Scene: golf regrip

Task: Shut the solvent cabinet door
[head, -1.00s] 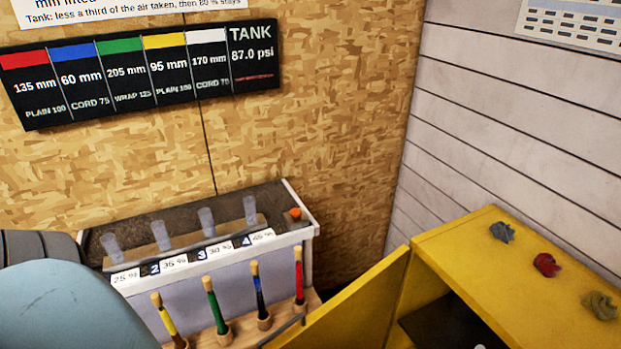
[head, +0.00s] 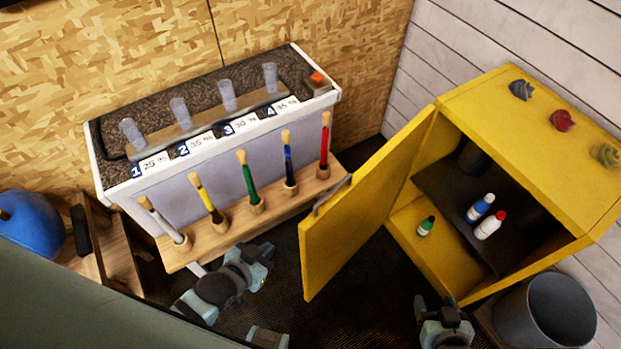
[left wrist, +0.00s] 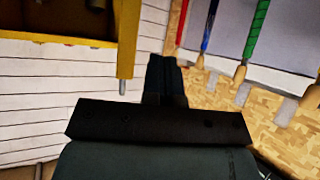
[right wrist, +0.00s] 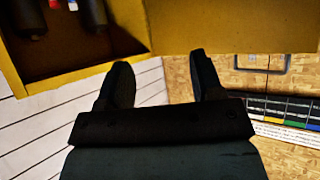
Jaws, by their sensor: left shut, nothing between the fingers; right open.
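The yellow solvent cabinet (head: 591,205) stands at the right in the head view. Its door (head: 362,210) is swung wide open toward the left, with a grey handle (head: 332,194) near its free upper corner. My left gripper (head: 266,254) is shut and empty, left of the door and apart from it. In the left wrist view the left fingers (left wrist: 165,75) are together beside a yellow edge. My right gripper (head: 443,303) is open and empty, low in front of the cabinet opening. The right wrist view shows its spread fingers (right wrist: 162,75) below yellow panels.
Crumpled rags (head: 562,120) lie on top. A grey bin (head: 548,312) stands in front at right. A rack of clubs (head: 250,205) is left of the door.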

